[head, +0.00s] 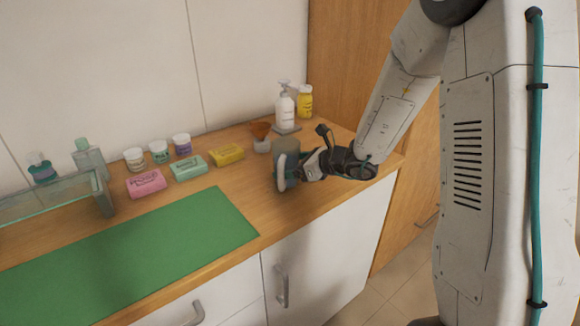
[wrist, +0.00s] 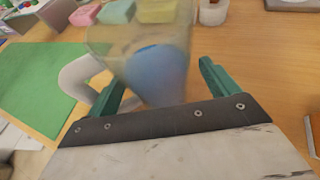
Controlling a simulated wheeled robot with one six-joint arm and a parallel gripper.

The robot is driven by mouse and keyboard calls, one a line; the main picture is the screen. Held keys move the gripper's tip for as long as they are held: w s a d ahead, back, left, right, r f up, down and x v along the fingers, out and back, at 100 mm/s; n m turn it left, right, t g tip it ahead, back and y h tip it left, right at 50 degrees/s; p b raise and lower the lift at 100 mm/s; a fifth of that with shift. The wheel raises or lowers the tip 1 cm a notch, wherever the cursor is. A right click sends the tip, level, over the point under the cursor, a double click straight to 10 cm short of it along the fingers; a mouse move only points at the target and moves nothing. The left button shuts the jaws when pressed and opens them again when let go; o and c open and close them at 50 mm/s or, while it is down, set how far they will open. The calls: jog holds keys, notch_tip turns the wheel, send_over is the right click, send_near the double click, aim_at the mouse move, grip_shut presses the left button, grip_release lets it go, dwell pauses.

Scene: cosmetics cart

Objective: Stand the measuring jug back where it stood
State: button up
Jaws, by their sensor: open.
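The measuring jug (head: 286,149) is a greyish see-through vessel with a pale handle, at the right part of the wooden counter, near its front edge. It looks upright; the gripper partly hides its base. In the wrist view the jug (wrist: 150,60) shows something blue inside, and its white handle is on the left. My gripper (head: 295,170) is at the jug from the right. In the wrist view my gripper (wrist: 163,82) is open, with green fingers to the left and right of the jug. I cannot tell whether they touch it.
A green mat (head: 130,255) covers the counter's front left. Pink (head: 146,183), mint (head: 188,167) and yellow (head: 227,154) soap boxes stand behind, with several small jars. A brush holder (head: 261,143), white pump bottle (head: 285,108) and yellow bottle (head: 305,102) stand at the back right.

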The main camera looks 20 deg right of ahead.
jog(key=v, duration=1.1)
jog(key=s+a+r+n+g, duration=0.4)
jog(key=s+a+n, duration=0.2)
jog(key=s+n, duration=0.2)
jog(key=s+a+r+n+g, duration=0.35)
jog(key=s+a+n, duration=0.25)
jog(key=s+n, duration=0.2)
jog(key=s+d+r+n+h, duration=0.1)
jog(key=s+d+n+h, duration=0.3)
jog(key=s+n, duration=0.2)
jog(key=s+d+n+g+h, duration=0.1)
jog(key=s+d+n+h, duration=0.2)
jog(key=s+n, duration=0.3)
jog(key=shift+s+d+r+h, duration=0.4)
jog(key=shift+s+h, duration=0.3)
jog(key=shift+h, duration=0.2)
jog(key=shift+g, duration=0.25)
